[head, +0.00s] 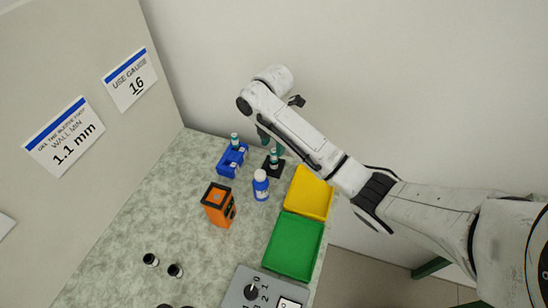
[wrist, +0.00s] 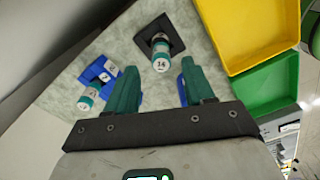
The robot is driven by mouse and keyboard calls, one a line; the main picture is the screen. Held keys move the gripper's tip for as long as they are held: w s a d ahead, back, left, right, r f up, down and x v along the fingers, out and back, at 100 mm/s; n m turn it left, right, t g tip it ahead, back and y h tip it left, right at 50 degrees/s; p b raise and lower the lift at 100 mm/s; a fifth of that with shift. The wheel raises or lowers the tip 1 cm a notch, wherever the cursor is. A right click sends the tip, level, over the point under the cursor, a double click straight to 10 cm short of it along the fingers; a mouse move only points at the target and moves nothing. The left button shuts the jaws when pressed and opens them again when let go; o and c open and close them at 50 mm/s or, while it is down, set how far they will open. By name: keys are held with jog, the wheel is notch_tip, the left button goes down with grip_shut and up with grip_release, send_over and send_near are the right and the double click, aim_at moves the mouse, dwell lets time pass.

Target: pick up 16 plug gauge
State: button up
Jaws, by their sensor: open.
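The plug gauge marked 16 (wrist: 161,57) has a white labelled end and a teal band. It stands in a square black base (wrist: 174,27); in the head view the gauge (head: 273,157) is partly close behind my gripper. My gripper (wrist: 159,68) has teal fingers, open and empty. In the wrist view the gauge shows between and beyond the fingertips, with no visible contact. In the head view my gripper (head: 270,138) is above and beside the gauge. Another teal and white gauge (wrist: 88,98) is at a blue rack (wrist: 97,70), left of my fingers.
A white bottle with blue label (head: 261,187) stands in front of the black base. An orange device (head: 219,205) is farther forward. A yellow tray (head: 311,192) and green tray (head: 293,246) lie right. A grey dial box (head: 240,292) is at the front. The wall sign (head: 131,80) reads 16.

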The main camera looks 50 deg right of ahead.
aim_at(274, 150)
jog(key=shift+s+d+f, duration=0.1)
jog(key=shift+f, duration=1.65)
grip_shut()
